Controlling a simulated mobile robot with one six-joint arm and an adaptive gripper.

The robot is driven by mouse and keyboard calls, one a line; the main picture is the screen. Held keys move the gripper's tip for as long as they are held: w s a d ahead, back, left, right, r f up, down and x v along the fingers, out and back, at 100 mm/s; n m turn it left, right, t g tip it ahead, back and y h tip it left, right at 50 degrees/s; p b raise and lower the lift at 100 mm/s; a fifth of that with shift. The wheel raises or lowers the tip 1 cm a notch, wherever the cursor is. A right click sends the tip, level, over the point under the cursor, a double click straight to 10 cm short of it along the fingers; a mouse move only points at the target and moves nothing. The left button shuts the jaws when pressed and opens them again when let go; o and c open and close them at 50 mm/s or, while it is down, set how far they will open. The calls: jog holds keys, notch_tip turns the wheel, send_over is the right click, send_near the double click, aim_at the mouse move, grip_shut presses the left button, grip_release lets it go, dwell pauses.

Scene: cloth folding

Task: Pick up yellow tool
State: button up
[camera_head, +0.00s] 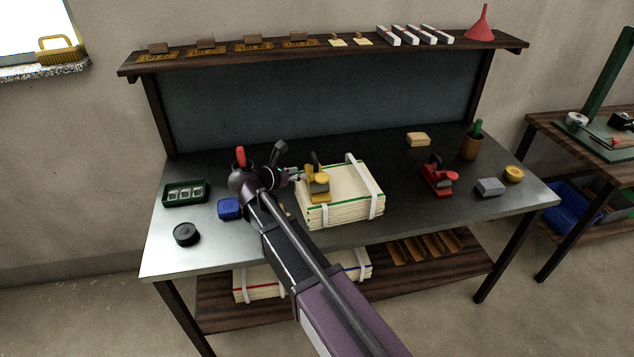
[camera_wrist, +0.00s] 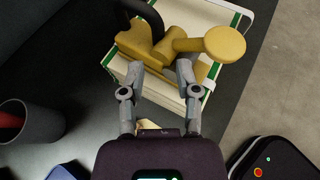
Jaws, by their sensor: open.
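The yellow tool (camera_head: 317,183) lies on top of a strapped stack of cream sheets (camera_head: 345,208) on the grey workbench. In the wrist view the yellow tool (camera_wrist: 150,52) has a round knob on the right and a dark curved handle at the upper left. My gripper (camera_wrist: 161,74) is open, with its two fingertips apart at the near side of the tool's body. Whether the fingers touch the tool cannot be told. In the head view my gripper (camera_head: 296,177) is just left of the tool, partly hidden by my arm.
A red tool (camera_head: 437,177), a grey block (camera_head: 489,187) and a plant pot (camera_head: 470,147) stand to the right. A green tray (camera_head: 186,193), blue block (camera_head: 229,208) and black round piece (camera_head: 186,234) are at left. A dark cup (camera_wrist: 35,122) stands near my gripper.

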aim_at(316, 169)
jog(key=shift+b+x, duration=0.4)
jog(key=shift+x, duration=1.3)
jog(key=shift+w+d, duration=0.1)
jog(key=b+x, duration=0.1)
jog(key=x, duration=0.3)
jog(key=shift+w, duration=0.15)
jog(key=shift+w+d+b, duration=0.25)
jog(key=shift+w+b, duration=0.1)
grip_shut()
